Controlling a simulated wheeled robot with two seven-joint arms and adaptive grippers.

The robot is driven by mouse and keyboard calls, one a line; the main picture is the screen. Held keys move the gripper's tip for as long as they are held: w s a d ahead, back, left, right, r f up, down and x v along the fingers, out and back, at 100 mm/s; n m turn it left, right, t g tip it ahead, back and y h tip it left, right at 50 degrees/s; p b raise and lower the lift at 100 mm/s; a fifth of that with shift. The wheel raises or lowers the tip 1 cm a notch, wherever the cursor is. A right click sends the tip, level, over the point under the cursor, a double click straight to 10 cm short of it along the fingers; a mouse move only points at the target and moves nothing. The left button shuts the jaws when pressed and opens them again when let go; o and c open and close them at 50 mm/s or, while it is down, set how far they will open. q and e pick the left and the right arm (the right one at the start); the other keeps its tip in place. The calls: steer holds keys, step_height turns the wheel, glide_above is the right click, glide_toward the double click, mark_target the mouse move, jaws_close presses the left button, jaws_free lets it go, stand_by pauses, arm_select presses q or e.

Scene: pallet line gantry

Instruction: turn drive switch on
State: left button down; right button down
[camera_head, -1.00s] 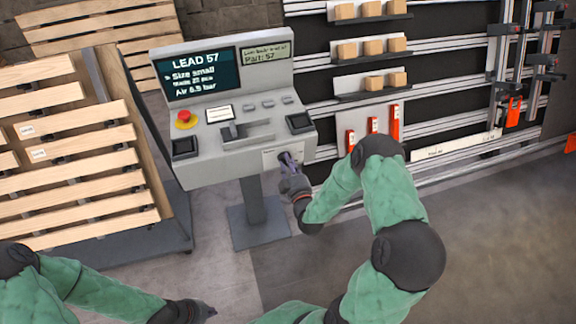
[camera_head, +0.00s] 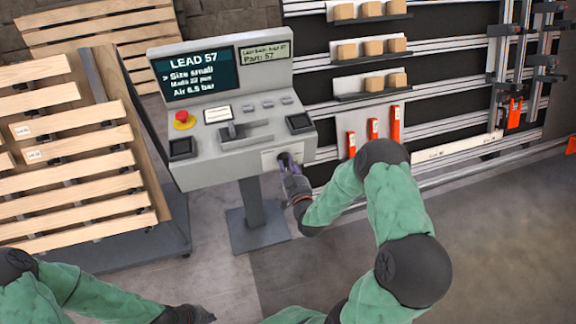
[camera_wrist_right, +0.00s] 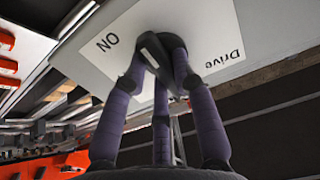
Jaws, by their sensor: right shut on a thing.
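The drive switch is a small dark knob on a white plate (camera_wrist_right: 215,25) marked "Drive" and "ON", which reads upside down in the right wrist view. The plate (camera_head: 270,158) is on the lower right front of the grey console. My right gripper (camera_head: 288,160) is at the plate, and in the right wrist view its purple fingers (camera_wrist_right: 160,70) are closed around the dark switch knob (camera_wrist_right: 152,48). The fingers hide part of the knob, so its exact setting is hard to tell. My left gripper (camera_head: 206,314) is low at the bottom edge, away from the console; its fingers are unclear.
The console (camera_head: 225,160) has a screen (camera_head: 200,78) reading "LEAD 57" and a red emergency button (camera_head: 183,118). A wooden pallet (camera_head: 70,140) stands to its left. A rack with small boxes (camera_head: 372,48) and orange-red parts (camera_head: 373,130) is behind right. Floor at lower right is open.

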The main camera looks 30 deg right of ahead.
steer(key=shift+f, duration=0.1)
steer(key=c, duration=1)
jaws_free()
steer(key=v, duration=1.2)
steer(key=shift+f, duration=0.1)
